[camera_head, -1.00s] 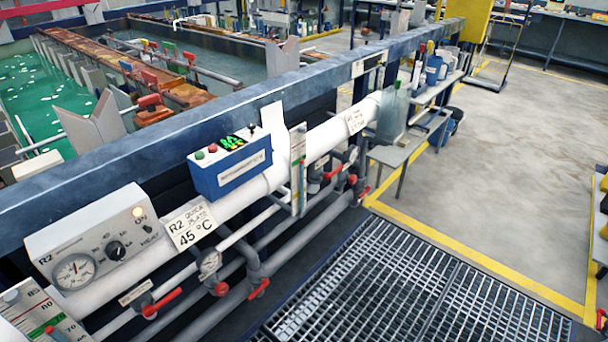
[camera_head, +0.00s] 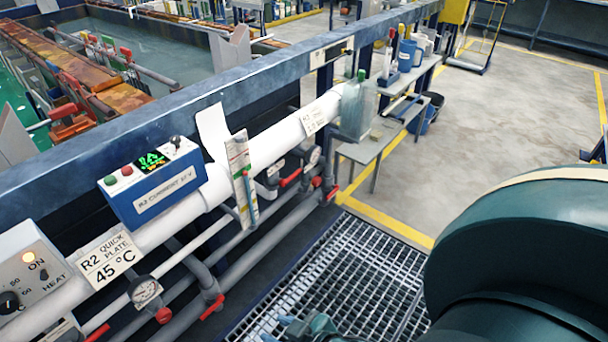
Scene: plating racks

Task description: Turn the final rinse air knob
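No knob with a readable "final rinse air" label shows. Along the tank front, a far group of red valve handles (camera_head: 290,178) sits under a white sign (camera_head: 314,117) whose text is too small to read. Closer are another red handle (camera_head: 212,307) and a red knob (camera_head: 164,315) under a round gauge (camera_head: 145,291). My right gripper (camera_head: 305,327) shows only partly at the bottom edge, above the floor grating and apart from the valves. Its fingers are too cut off to tell open from shut. My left gripper is out of view.
A blue control box (camera_head: 155,182) and an "R2 quick plate 45 °C" sign (camera_head: 108,257) are on the white pipe. A small grey table (camera_head: 362,150) stands beyond the valves. Metal grating (camera_head: 345,270) covers the near floor. Open concrete floor (camera_head: 500,110) lies beyond, partly behind my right arm.

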